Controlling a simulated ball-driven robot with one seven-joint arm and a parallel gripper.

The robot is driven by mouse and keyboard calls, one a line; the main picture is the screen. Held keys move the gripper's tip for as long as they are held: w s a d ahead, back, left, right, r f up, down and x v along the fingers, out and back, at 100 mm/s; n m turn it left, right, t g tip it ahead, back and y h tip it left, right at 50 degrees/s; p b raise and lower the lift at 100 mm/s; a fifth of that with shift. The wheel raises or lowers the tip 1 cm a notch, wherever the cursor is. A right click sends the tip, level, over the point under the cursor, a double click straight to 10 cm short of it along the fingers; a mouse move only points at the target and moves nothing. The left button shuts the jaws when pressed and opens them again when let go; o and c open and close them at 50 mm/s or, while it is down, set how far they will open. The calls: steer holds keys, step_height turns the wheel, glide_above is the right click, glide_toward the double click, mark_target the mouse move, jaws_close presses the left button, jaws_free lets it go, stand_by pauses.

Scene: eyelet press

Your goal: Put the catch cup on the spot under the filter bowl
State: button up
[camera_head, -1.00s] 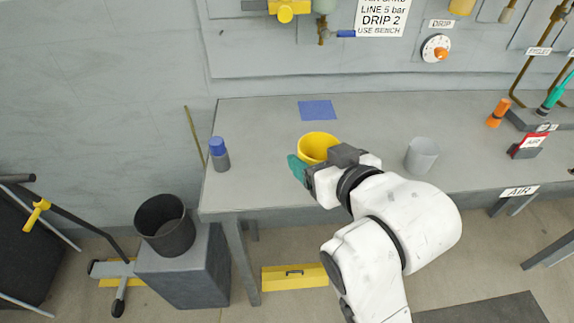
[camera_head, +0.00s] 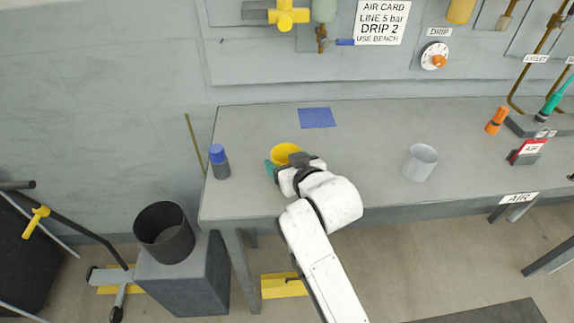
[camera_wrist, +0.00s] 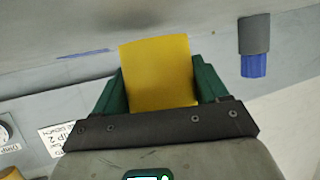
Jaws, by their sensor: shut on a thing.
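A yellow cup (camera_head: 285,152) is held in my gripper (camera_head: 282,163) over the front left part of the bench. In the wrist view the cup (camera_wrist: 158,72) stands between the two green fingers, which are shut on it from both sides. A blue square (camera_head: 317,117) lies flat on the bench behind and to the right of the cup. It shows as a thin blue strip in the wrist view (camera_wrist: 82,53). The pale green filter bowl (camera_head: 324,10) hangs on the wall panel above the square, partly cut off by the frame's top edge. The cup's height above the bench is unclear.
A grey cup (camera_head: 420,163) stands on the bench to the right. A blue-capped bottle (camera_head: 219,162) stands near the left edge. The bench between cup and blue square is clear. A blue-handled valve (camera_head: 343,42) sits low on the panel.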

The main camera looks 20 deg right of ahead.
steer(key=shift+f, duration=0.65)
steer(key=shift+f, duration=0.25)
steer(key=o, duration=1.1)
steer(key=shift+s, duration=0.1)
steer(key=b+v, duration=0.1)
steer(key=v, duration=0.9)
steer(key=shift+s, duration=0.25)
steer(key=shift+c, duration=0.2)
steer(key=shift+d+r+p, duration=0.2)
steer(key=shift+r+p, duration=0.3)
steer(key=shift+p, duration=0.7)
steer(key=shift+r+p, duration=0.15)
steer(key=shift+p, duration=0.85)
steer(key=p, duration=0.3)
steer(key=shift+w+a, duration=0.1)
